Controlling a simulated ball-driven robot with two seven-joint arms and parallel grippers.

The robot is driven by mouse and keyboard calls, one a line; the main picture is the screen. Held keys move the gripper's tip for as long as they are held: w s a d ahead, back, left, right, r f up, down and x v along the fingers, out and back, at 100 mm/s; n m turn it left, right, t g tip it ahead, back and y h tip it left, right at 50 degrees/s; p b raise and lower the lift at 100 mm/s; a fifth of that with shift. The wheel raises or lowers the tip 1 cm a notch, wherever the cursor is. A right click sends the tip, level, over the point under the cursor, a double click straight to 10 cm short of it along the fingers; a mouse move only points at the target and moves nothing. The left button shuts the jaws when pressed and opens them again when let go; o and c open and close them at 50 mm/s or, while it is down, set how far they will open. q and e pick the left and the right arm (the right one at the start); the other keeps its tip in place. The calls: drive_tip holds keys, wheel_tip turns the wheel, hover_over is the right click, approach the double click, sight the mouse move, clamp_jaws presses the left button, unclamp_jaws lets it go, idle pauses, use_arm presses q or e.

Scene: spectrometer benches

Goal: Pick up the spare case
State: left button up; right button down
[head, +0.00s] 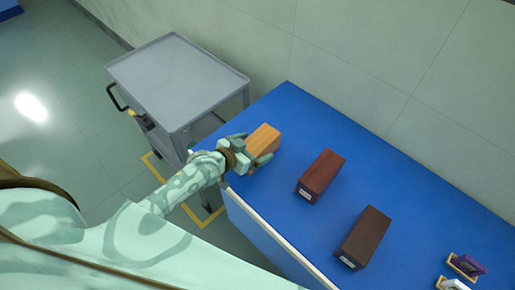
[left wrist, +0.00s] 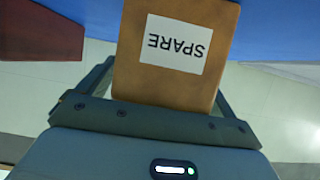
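The spare case (head: 264,139) is an orange-brown block near the left end of the blue bench in the head view. In the left wrist view the spare case (left wrist: 175,75) fills the upper middle, with a white label reading SPARE upside down. My left gripper (head: 254,153) is at the case, and in the left wrist view its fingers (left wrist: 165,85) lie along both sides of it, looking shut on it. I cannot tell whether the case touches the bench. My right gripper is not in view.
A red-brown case (head: 321,175) and a dark brown case (head: 364,237) lie to the right on the blue bench (head: 300,115). Small holders, one with a purple item (head: 467,266), are at lower right. A grey cart (head: 175,80) stands left of the bench, and a wall runs behind.

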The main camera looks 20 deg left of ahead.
use_arm(q)
drive_tip(key=c, duration=1.3)
